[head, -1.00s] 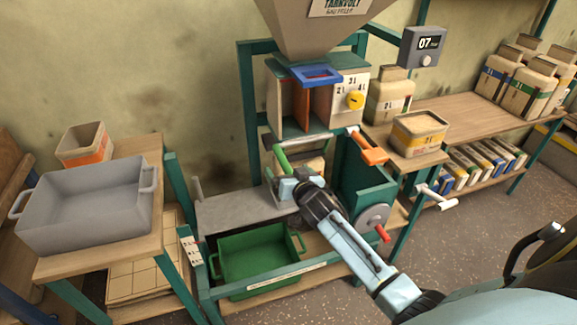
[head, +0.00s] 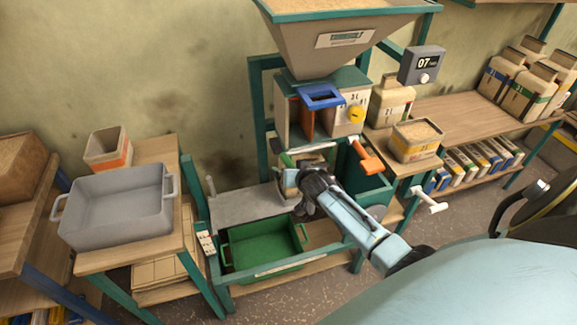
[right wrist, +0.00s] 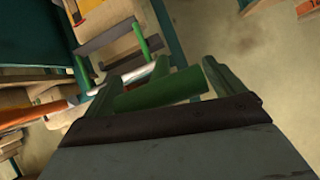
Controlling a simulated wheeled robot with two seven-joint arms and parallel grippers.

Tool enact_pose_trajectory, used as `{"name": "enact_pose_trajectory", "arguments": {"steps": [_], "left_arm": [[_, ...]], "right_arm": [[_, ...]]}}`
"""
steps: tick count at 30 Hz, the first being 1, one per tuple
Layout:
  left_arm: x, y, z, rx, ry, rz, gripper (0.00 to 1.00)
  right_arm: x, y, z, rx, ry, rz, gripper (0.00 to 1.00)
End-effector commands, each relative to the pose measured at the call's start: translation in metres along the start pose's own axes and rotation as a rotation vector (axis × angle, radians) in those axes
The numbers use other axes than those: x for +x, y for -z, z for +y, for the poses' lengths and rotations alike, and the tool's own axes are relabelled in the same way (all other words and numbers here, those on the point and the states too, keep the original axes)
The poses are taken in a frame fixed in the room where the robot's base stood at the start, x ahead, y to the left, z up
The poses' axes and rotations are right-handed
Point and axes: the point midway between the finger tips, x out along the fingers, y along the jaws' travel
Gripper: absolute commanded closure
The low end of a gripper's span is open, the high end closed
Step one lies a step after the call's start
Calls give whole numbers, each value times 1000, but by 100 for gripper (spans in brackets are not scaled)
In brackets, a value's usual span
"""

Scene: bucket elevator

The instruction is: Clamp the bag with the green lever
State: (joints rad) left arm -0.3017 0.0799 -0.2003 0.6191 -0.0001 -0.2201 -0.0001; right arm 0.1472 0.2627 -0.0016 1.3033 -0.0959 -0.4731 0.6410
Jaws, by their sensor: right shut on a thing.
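The green lever (head: 287,160) is below the filler's chute in the head view, partly hidden by my arm. Its green grip (right wrist: 155,93) lies between the fingers of my right gripper (right wrist: 165,88) in the right wrist view. My right gripper (head: 300,187) is shut on this lever. The beige bag (head: 289,184) is behind the gripper and mostly hidden. In the right wrist view a beige surface, likely the bag (right wrist: 105,18), shows beyond a grey bar and green side arms. My left gripper is not in view.
A blue handle (head: 321,95) and an orange lever (head: 366,158) are on the filler above and right of my gripper. A green tray (head: 262,248) sits below. A grey bin (head: 115,208) stands on the left table. A filled tub (head: 417,140) is at right.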

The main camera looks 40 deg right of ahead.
Motion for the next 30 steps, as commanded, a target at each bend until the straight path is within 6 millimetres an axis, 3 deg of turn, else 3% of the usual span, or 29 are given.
{"name": "enact_pose_trajectory", "arguments": {"steps": [1,6,24,25,30], "left_arm": [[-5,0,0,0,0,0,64],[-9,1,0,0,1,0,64],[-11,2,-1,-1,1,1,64],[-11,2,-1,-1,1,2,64],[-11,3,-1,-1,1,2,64]], "right_arm": [[-2,9,2,-5,-2,13,47],[-2,14,3,-5,-3,18,47],[-3,17,3,-8,-3,23,47],[-3,17,3,-8,-3,23,2],[-3,15,3,-4,-3,18,0]]}}
